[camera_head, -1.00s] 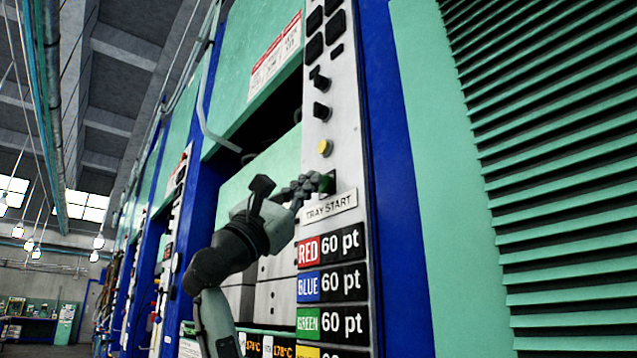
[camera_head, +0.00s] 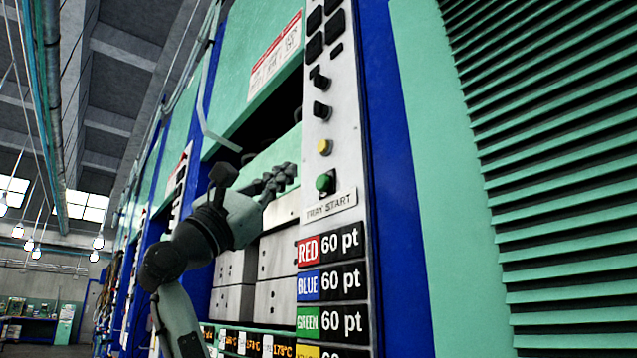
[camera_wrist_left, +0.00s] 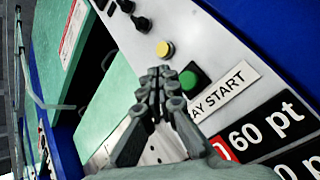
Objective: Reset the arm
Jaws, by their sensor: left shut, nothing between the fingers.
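My left gripper (camera_head: 287,174) is in front of the press, to the left of the green button (camera_head: 325,183) and apart from it. Its fingers are together with nothing between them. The left wrist view shows the closed fingers (camera_wrist_left: 160,75) in the middle, with the green button (camera_wrist_left: 189,80) just right of the fingertips. The "TRAY START" label (camera_head: 331,204) sits under the button on the white panel. My right gripper is not in view.
A yellow button (camera_head: 324,147) and black switches (camera_head: 321,110) are higher on the panel. Red, blue and green "60 pt" signs (camera_head: 331,246) are below. A blue post (camera_head: 400,200) and a louvred green wall (camera_head: 550,180) stand at the right.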

